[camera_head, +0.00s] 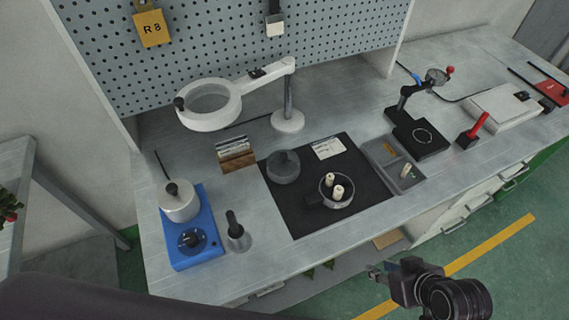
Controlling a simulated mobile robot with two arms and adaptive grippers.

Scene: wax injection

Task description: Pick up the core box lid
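A round dark-grey lid-like piece (283,168), which looks like the core box lid, lies on the black mat (293,217) on the bench. To its right on the mat is an open round box (327,202) with cream cylindrical pieces standing in it. My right gripper (374,275) is in front of the bench, over the green floor, apart from the lid and box. It is small and dark, so its finger opening is unclear. My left gripper is not in view.
A blue unit with a white pot (180,203) stands at the left. A ring magnifier lamp (208,104) overhangs the back of the bench. A grey tray (377,151) adjoins the mat's right side. A black stand (418,135) is further right.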

